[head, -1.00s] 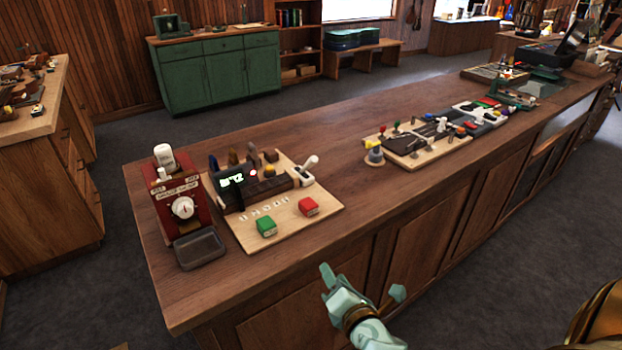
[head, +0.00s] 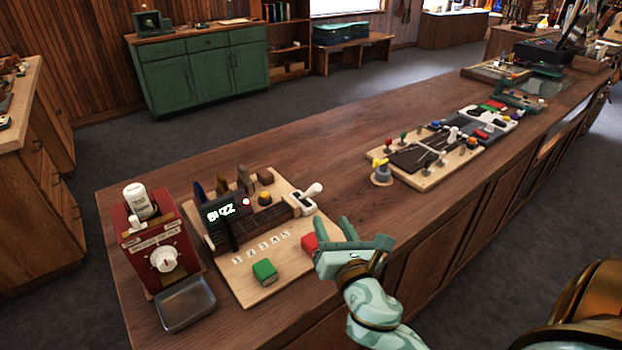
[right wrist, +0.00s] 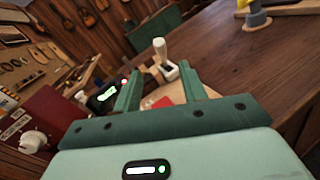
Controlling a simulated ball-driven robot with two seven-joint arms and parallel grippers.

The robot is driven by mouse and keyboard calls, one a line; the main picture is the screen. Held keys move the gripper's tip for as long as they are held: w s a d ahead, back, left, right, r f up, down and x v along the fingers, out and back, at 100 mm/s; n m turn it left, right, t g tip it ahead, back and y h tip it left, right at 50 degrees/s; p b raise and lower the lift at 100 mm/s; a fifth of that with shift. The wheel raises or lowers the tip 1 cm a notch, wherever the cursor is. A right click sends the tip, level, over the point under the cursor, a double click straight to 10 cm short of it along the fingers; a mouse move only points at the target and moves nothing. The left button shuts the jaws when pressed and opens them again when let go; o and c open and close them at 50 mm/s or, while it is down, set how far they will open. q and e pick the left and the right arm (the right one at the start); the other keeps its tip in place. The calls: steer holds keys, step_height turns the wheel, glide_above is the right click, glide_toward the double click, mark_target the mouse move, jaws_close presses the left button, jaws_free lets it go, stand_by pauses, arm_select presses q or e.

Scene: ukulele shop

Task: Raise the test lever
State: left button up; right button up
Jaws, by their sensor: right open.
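The test lever, taken to be the white-knobbed lever (head: 308,195), stands on a white base at the right edge of a light wooden board (head: 262,288) on the counter. Its handle tilts up and to the right in the head view. My right gripper (head: 364,236) is open and empty, in front of and right of the lever, and partly covers a red button (head: 310,243). In the right wrist view the lever (right wrist: 160,48) shows beyond and between the two open fingers (right wrist: 160,78), apart from them. My left gripper is not in view.
The board also bears a lit display (head: 220,211), a green button (head: 264,270) and upright dark pieces. A red box with a white dial (head: 164,259) and a grey tray (head: 185,302) stand left. A second panel (head: 430,176) lies right. Bare counter lies between.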

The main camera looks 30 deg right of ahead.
mark_target(308, 193)
steer(key=b+x, duration=0.1)
steer(key=x, duration=1.3)
steer(key=shift+w+d, duration=0.1)
steer(key=shift+w, duration=0.1)
jaws_close()
